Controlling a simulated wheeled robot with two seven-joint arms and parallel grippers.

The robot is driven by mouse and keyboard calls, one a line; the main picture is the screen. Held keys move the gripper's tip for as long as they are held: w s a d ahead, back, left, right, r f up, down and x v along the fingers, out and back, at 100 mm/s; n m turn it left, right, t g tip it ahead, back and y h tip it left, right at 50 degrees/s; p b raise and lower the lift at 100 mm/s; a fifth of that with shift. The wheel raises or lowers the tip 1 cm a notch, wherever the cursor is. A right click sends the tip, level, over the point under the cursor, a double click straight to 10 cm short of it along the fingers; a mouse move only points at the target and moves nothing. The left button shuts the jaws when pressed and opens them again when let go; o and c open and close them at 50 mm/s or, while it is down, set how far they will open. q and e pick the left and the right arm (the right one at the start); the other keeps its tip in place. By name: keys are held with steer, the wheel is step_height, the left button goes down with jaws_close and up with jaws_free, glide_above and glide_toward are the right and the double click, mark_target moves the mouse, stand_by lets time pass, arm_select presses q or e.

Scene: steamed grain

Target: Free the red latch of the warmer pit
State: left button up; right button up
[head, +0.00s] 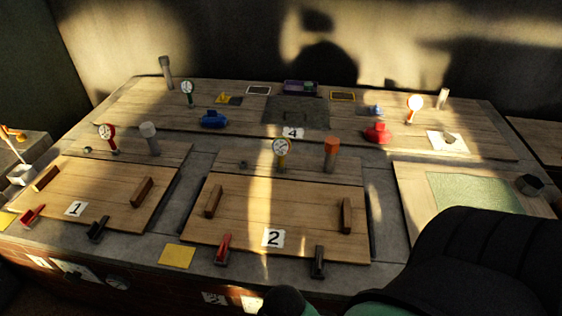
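A wooden lid marked 1 (115,193) covers the left front pit, with a red latch (33,216) and a black latch (98,229) at its front edge. A wooden lid marked 2 (300,222) covers the middle front pit, with a red latch (224,249) and a black latch (318,262) in front. A red-rimmed gauge (108,135) stands behind lid 1 and a yellow-rimmed gauge (282,152) behind lid 2. Their needles are too small to read, so I cannot tell which pit is warmer. Neither gripper shows.
Each front lid has two wooden handles. Posts stand behind them: a grey one (150,138) and an orange-topped one (331,154). At the back are a blue valve (213,119), a red valve (377,133) and a 4 label (292,132). My dark arm hides the right front.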

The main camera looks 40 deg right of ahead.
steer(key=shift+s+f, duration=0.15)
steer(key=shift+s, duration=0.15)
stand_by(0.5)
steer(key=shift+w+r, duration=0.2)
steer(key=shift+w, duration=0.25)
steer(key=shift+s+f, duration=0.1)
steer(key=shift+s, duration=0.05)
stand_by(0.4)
